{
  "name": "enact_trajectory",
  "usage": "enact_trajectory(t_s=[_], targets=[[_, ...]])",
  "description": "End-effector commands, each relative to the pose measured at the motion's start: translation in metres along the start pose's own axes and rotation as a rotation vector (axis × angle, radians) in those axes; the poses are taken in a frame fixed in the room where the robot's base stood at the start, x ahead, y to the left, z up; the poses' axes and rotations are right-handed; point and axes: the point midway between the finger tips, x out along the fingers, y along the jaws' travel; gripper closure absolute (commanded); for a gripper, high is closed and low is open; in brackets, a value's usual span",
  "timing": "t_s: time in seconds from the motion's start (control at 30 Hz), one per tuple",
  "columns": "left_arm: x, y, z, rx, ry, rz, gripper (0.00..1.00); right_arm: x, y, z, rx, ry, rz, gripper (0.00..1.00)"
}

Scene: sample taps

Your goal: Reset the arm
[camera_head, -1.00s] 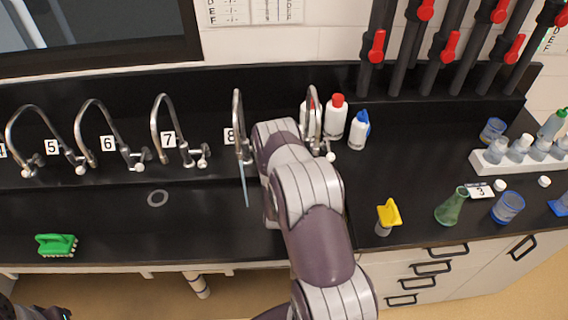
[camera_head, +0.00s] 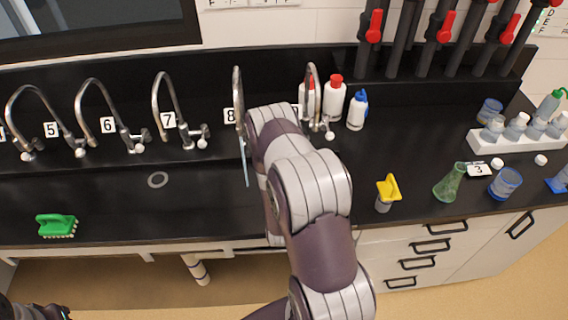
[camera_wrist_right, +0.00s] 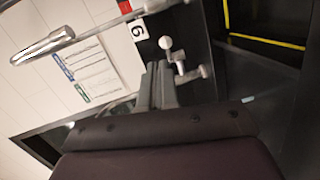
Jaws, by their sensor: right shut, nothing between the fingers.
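My right arm reaches up over the counter in the head view and hides its own gripper there. In the right wrist view my right gripper (camera_wrist_right: 158,88) is shut and empty, with its fingers close to a tap's white knob (camera_wrist_right: 165,43); I cannot tell whether they touch. Tap 8 (camera_head: 237,95) stands just left of my right arm, with a thin light-blue stream (camera_head: 245,165) below its spout. The tap (camera_head: 315,100) to its right is partly hidden by the arm.
Taps 5 (camera_head: 38,100), 6 (camera_head: 92,100) and 7 (camera_head: 167,100) line the sink's back. A green brush (camera_head: 56,224) lies at the front left. White bottles (camera_head: 334,98), a yellow-topped object (camera_head: 388,188) and a green flask (camera_head: 450,183) stand right of the arm.

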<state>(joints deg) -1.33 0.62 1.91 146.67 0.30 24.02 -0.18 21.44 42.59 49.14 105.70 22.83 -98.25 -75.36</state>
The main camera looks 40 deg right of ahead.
Motion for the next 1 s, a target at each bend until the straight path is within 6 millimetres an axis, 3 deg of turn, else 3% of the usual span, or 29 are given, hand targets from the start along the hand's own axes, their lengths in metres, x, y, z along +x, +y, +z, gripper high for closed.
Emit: enact_trajectory(t_s=[0.63,0.73,0.8,0.87,0.93,1.0], targets=[[0.001,0.000,0.000,0.000,0.000,0.000,0.57,-0.001,0.001,-0.003,0.015,0.005,-0.011,1.00],[0.003,0.000,0.000,0.000,0.000,0.000,0.57,0.006,0.000,-0.027,0.141,0.035,-0.126,1.00],[0.007,0.000,0.001,0.000,0.000,0.000,0.57,0.003,0.000,-0.062,0.300,0.061,-0.299,1.00],[0.010,0.000,0.001,0.000,0.000,0.000,0.57,-0.014,0.001,-0.096,0.440,0.063,-0.495,1.00],[0.014,0.000,0.002,0.000,0.000,0.000,0.57,-0.053,0.006,-0.126,0.563,0.018,-0.734,1.00],[0.017,0.000,0.002,0.000,0.000,0.000,0.57,-0.104,0.013,-0.139,0.627,-0.076,-0.943,1.00]])
